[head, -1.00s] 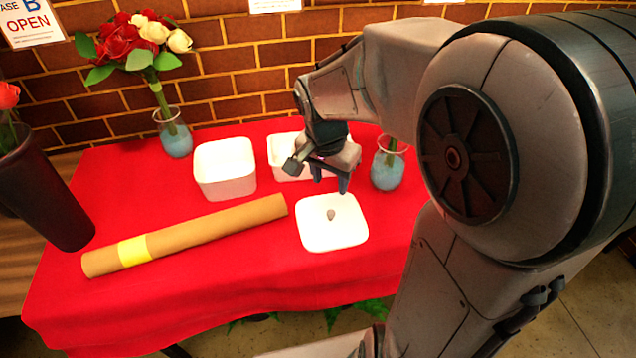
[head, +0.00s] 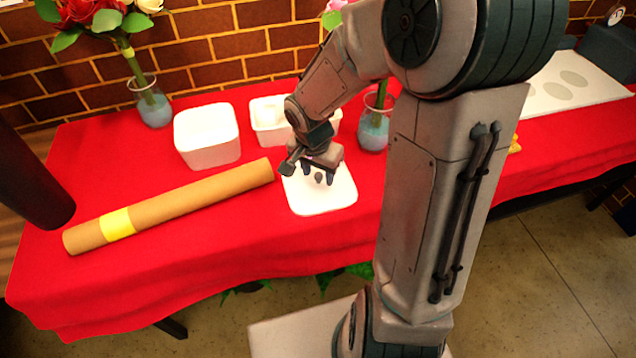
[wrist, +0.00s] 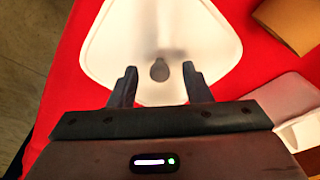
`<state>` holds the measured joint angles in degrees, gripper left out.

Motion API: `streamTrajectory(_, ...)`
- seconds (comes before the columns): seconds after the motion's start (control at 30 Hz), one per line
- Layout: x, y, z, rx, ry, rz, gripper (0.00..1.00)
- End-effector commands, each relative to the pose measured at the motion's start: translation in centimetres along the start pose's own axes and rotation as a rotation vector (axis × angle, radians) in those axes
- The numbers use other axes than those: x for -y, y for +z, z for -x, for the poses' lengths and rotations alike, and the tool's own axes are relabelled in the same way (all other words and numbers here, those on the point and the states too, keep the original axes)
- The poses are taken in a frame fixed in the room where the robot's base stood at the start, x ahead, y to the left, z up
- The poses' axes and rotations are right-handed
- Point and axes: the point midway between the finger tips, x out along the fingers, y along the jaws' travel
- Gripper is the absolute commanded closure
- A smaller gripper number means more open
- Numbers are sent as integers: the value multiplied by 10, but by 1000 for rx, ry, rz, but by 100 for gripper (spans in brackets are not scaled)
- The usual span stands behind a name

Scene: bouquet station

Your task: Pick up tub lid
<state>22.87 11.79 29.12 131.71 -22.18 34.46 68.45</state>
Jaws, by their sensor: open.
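The tub lid (head: 327,199) is a white, rounded square lying flat on the red tablecloth, with a small grey knob (head: 318,178) at its middle. My gripper (head: 319,176) is over the far part of the lid, its fingers pointing down close to the knob. In the wrist view the lid (wrist: 120,45) fills the top middle and its knob (wrist: 159,70) shows just beyond and between the two fingertips. I cannot tell the exact height of the fingertips above the lid.
A white tub (head: 207,137) and another white container (head: 268,120) stand behind the lid. A brown paper roll (head: 170,205) with a yellow band lies to the left. Vases with blue water (head: 154,110) (head: 374,130) stand at the back. Bare red cloth (head: 230,235) lies in front.

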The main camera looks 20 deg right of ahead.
Motion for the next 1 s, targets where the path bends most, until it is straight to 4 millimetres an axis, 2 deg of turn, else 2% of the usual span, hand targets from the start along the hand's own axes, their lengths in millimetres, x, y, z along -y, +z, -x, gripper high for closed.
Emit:
streamTrajectory(0.27, 0, 0, -3, 0, -1, -1, 56)
streamTrajectory(0.4, 0, 0, -3, 0, -1, -1, 95)
streamTrajectory(0.43, 0, 0, -3, 0, -1, -1, 100)
streamTrajectory(0.8, 0, -1, -1, -1, -1, -1, 100)
streamTrajectory(0.87, 0, -2, 5, -3, -1, 0, 100)
streamTrajectory(1.0, 0, -5, 29, -4, -2, -2, 100)
